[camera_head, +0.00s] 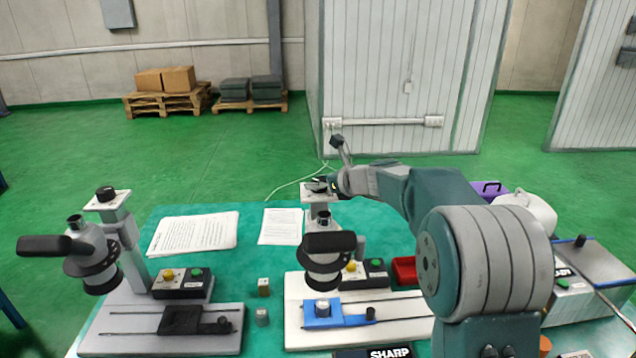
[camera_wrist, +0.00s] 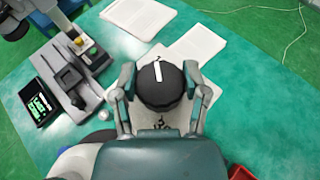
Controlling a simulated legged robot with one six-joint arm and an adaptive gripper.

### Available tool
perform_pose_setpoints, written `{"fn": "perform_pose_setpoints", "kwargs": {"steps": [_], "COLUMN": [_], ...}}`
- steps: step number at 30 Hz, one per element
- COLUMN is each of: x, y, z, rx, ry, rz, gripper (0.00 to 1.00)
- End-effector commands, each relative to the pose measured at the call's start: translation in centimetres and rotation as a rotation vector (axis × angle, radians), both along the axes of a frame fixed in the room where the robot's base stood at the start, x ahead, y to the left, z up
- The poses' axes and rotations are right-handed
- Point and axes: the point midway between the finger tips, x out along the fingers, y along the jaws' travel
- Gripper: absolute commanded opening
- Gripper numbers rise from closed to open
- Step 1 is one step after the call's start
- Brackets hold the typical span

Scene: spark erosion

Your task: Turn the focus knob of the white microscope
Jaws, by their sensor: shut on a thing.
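The white microscope (camera_head: 302,309) stands in the middle of the table, with its dark eyepiece and tube (camera_head: 325,256) in front of its column. The focus knob (camera_wrist: 158,88) is black, ribbed and round, with a white line across its top. It sits on top of the column, below the wrist camera. My gripper (camera_wrist: 160,73) has one finger on each side of the knob and is shut on it. In the head view, my gripper (camera_head: 331,183) is at the column's top, and the knob there is largely hidden.
A grey microscope (camera_head: 225,340) stands at the left. Papers (camera_head: 195,233) lie behind, and small blocks (camera_head: 263,287) lie between the microscopes. A red tray (camera_head: 404,270) is right of the white microscope. Free green tabletop (camera_wrist: 240,95) lies beside the column.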

Motion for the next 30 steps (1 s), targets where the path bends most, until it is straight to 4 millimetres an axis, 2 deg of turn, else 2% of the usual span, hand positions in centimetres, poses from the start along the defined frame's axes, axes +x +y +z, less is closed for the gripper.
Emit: {"fn": "perform_pose_setpoints", "kwargs": {"steps": [7, 8, 9, 10, 23, 26, 30], "x": [0.1, 0.0, 0.0, 0.0, -0.1, -0.7, -2.4], "y": [0.0, 0.0, 0.0, 0.0, -0.1, -0.7, -2.4], "z": [-0.1, -0.1, -0.1, -0.1, 0.1, 0.5, 1.5], "rx": [-0.001, -0.001, 0.0, 0.0, 0.0, -0.001, -0.001], "ry": [0.001, 0.001, 0.001, 0.001, 0.0, -0.001, -0.002], "rz": [-0.002, -0.002, -0.001, -0.001, -0.001, -0.003, -0.003], "gripper": [0.1, 0.71, 0.89, 0.93, 0.93, 0.93, 0.93]}}
